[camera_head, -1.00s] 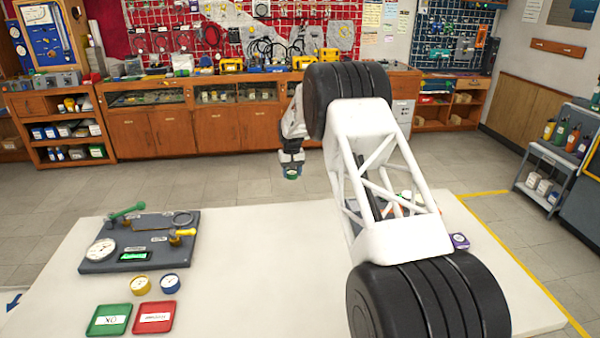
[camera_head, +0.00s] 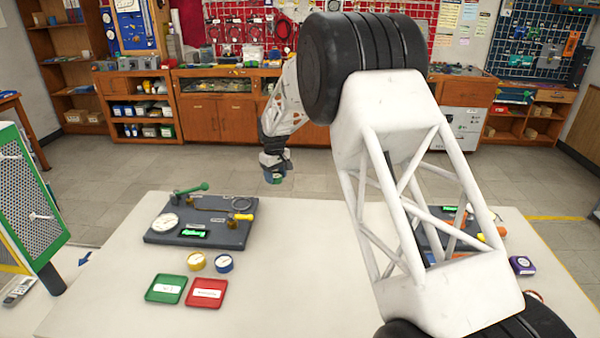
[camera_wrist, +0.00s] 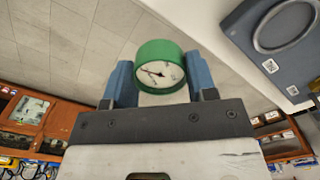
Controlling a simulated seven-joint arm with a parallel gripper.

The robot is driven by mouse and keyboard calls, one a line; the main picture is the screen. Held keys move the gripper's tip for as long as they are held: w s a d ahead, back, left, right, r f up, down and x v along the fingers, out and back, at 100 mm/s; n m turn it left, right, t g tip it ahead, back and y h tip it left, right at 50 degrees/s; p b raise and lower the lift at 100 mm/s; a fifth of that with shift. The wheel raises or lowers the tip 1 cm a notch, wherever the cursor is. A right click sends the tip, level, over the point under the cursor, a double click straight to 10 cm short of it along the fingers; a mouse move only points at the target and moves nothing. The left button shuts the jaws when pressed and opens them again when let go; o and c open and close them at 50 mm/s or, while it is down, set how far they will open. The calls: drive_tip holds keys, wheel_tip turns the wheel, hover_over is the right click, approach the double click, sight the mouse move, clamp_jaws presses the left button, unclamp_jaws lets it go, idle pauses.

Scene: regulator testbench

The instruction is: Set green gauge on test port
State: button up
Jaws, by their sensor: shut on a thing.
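My gripper (camera_wrist: 160,83) is shut on the green gauge (camera_wrist: 160,54), whose white dial faces the wrist camera between two blue fingers. In the head view the gripper (camera_head: 274,176) holds the gauge (camera_head: 275,178) in the air, right of the dark test block (camera_head: 208,236). The block carries a large white dial (camera_head: 166,223), a green lever (camera_head: 191,188), a lit green display (camera_head: 194,233), a brass fitting with a yellow handle (camera_head: 242,217) and a ring (camera_head: 241,204). The ring on the block (camera_wrist: 285,22) shows in the wrist view. I cannot tell which part is the test port.
A yellow gauge (camera_head: 196,261) and a blue gauge (camera_head: 223,263) stand in front of the block. A green tray (camera_head: 165,288) and a red tray (camera_head: 206,292) lie nearer. My arm hides much of the table's right side, where a purple item (camera_head: 521,265) shows.

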sight(242, 204)
drive_tip(key=s+a+n, duration=0.1)
drive_tip(key=s+a, duration=0.2)
drive_tip(key=s+a+r+n, duration=0.1)
drive_tip(key=s+a, duration=0.2)
drive_tip(key=a, duration=0.1)
drive_tip(key=s+a+r+n, duration=0.1)
drive_tip(key=s+a, duration=0.2)
drive_tip(key=s, duration=0.1)
drive_tip(key=shift+a+r+n, duration=0.2)
drive_tip(key=shift+a+n, duration=0.15)
drive_tip(key=shift+n, duration=0.05)
drive_tip(key=shift+f, duration=0.1)
drive_tip(key=shift+f, duration=2.3)
drive_tip(key=shift+f, duration=0.55)
drive_tip(key=o, duration=1.4)
wheel_tip(242, 204, up, 8)
idle(0.7)
